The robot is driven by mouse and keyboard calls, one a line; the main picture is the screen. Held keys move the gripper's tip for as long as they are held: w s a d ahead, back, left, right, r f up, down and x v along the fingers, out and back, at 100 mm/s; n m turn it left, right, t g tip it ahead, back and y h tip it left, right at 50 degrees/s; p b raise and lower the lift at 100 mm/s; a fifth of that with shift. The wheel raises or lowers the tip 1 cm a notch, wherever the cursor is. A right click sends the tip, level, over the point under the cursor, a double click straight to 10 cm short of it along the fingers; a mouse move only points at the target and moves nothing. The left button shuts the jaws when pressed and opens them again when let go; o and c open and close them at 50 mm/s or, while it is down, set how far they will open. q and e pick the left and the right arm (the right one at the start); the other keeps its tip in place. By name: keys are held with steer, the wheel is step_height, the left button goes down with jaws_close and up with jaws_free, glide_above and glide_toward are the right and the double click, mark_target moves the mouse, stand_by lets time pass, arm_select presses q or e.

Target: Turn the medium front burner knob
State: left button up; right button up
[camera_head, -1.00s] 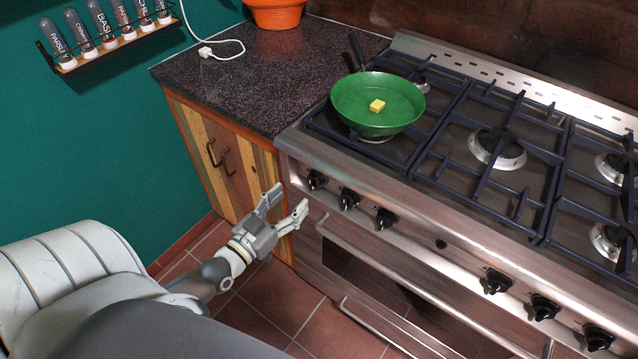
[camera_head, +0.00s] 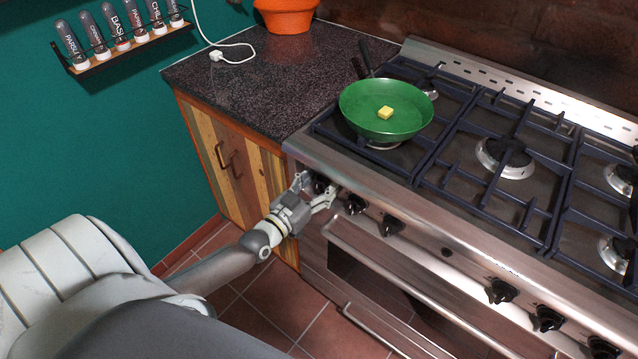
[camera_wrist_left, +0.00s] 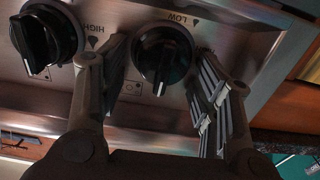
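Black burner knobs sit along the steel front panel of the stove. My left gripper (camera_head: 316,187) is at the leftmost knob (camera_head: 319,187), with one finger on either side of it. The left wrist view shows this knob (camera_wrist_left: 163,54) between the two open fingers (camera_wrist_left: 163,85), with a gap visible on each side. The second knob (camera_head: 354,204) is just right of the gripper and also shows in the left wrist view (camera_wrist_left: 40,40). A third knob (camera_head: 391,226) is further right. Which knob serves the medium front burner cannot be read. My right gripper is not in view.
More knobs, including one at the right (camera_head: 501,291), continue along the panel. The oven handle (camera_head: 400,275) runs below. A wooden cabinet (camera_head: 232,165) stands left of the stove.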

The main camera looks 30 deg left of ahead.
arm_select(q)
steer(key=c, duration=0.7)
steer(key=shift+c, duration=1)
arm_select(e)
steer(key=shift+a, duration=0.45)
arm_select(q)
steer(key=shift+n, duration=0.3)
steer(key=n, duration=0.4)
steer(key=shift+a+f+n, duration=0.1)
steer(key=shift+a+n, duration=0.2)
steer(key=n, duration=0.1)
steer(key=n+b, duration=0.1)
steer(key=n, duration=0.1)
steer(key=shift+a+f+n, duration=0.15)
steer(key=shift+a+n, duration=0.05)
steer(key=shift+n, duration=0.1)
steer(key=n, duration=0.1)
steer(key=n+b, duration=0.1)
steer(key=n, duration=0.3)
steer(key=shift+a+f+b, duration=0.15)
steer(key=shift+f+b, duration=0.15)
steer(key=shift+b, duration=0.05)
steer(key=shift+f+n+b, duration=0.15)
steer(key=shift+n+b, duration=0.4)
steer(key=shift+n, duration=1.25)
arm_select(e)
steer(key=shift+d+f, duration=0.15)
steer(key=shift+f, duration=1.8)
arm_select(q)
steer(key=shift+n, duration=0.3)
